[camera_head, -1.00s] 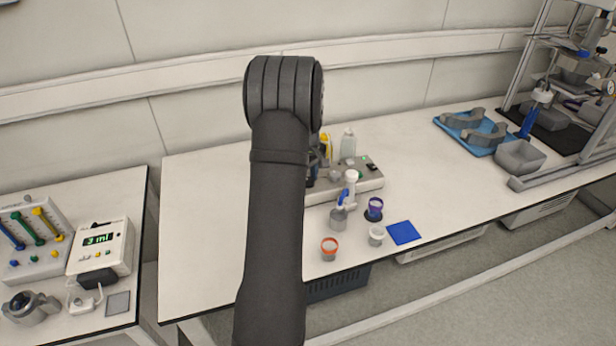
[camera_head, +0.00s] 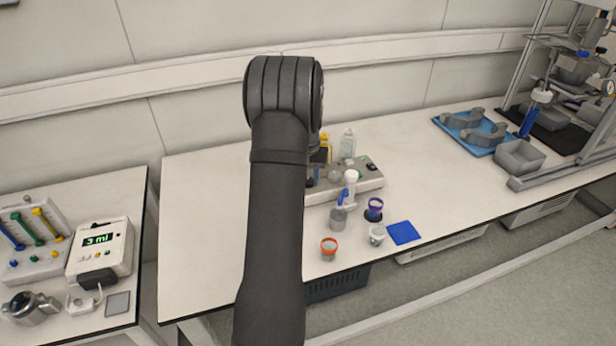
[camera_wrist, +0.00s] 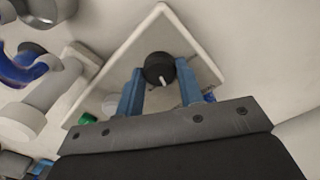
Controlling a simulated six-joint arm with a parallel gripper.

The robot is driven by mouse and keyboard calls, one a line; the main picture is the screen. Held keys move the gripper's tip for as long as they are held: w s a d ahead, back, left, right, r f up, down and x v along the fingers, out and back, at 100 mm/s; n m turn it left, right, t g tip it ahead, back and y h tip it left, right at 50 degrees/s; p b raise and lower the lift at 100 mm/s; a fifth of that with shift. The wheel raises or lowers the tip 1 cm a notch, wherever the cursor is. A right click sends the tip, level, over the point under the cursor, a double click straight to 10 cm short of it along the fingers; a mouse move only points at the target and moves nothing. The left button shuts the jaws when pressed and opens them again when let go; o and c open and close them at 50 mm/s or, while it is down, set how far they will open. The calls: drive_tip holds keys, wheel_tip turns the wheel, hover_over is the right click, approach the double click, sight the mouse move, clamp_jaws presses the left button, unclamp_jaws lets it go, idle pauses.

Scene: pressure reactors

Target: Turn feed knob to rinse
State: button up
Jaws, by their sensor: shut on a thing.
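The feed knob (camera_wrist: 159,68) is a round black knob with a white pointer mark, on the pale panel of a unit (camera_wrist: 165,30) in the wrist view. My gripper (camera_wrist: 159,80) has its two blue fingers on either side of the knob and is shut on it. The white mark points down and slightly right in the wrist view. In the head view, the unit (camera_head: 350,187) stands on the bench, and my arm hides the knob and the gripper. No label for rinse can be read.
Near the unit stand a white-topped dispenser (camera_head: 350,180), an orange-rimmed cup (camera_head: 329,248), a purple-rimmed cup (camera_head: 374,209) and a blue square pad (camera_head: 403,233). A clear bottle (camera_head: 347,145) stands behind. The bench is clear toward the right, up to a blue tray (camera_head: 480,150).

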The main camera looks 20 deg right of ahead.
drive_tip(key=m, duration=0.4)
drive_tip(key=shift+m, duration=1.9)
drive_tip(key=o, duration=1)
wheel_tip(320, 180, up, 18)
drive_tip(key=shift+f, duration=0.25)
